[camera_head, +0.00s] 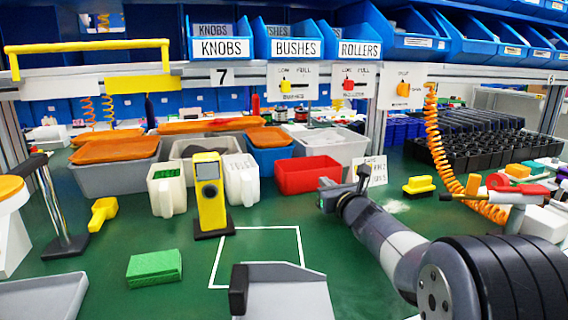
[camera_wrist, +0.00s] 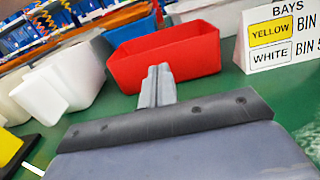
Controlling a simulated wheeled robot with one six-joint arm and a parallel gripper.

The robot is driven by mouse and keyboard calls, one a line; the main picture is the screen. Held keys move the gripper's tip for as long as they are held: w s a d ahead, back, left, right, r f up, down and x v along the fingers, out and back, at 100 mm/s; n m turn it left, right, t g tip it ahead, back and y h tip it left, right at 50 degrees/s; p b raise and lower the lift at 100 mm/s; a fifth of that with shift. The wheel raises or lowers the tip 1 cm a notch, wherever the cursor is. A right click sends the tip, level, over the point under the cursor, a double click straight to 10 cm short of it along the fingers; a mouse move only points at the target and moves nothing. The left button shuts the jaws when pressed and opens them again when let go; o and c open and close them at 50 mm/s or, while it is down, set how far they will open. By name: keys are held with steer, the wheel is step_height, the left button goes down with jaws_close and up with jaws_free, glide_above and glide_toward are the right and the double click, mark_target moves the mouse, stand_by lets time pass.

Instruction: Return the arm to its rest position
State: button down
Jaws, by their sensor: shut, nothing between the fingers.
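My arm reaches in from the lower right of the head view, over the green bench. My gripper (camera_head: 345,188) is at its far end, in front of the red bin (camera_head: 308,174) and beside the small white card (camera_head: 369,172). In the wrist view my gripper (camera_wrist: 157,72) has its two grey fingers together, with nothing between them, pointing toward the red bin (camera_wrist: 165,58). It looks apart from the bin. Three wall plates carry a yellow switch (camera_head: 286,87), a red switch (camera_head: 348,85) and an orange switch (camera_head: 403,89). The gripper touches none of them.
A grey tray (camera_head: 284,296) is at the front. A coiled orange hose (camera_head: 440,140) and a yellow block (camera_head: 419,185) are right of my gripper.

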steer(key=shift+m, duration=0.3)
steer(key=p+v, duration=0.1)
steer(key=v, duration=0.4)
steer(key=p+v, duration=0.1)
steer(key=v, duration=0.5)
steer(key=p+v, duration=0.1)
steer(key=v, duration=0.4)
steer(key=shift+s+d+r, duration=0.15)
steer(key=shift+d+r, duration=0.15)
steer(key=shift+r, duration=0.05)
steer(key=shift+w+d+m+h, duration=0.2)
steer(key=shift+w+m+h, duration=0.05)
steer(key=shift+m+h, duration=0.05)
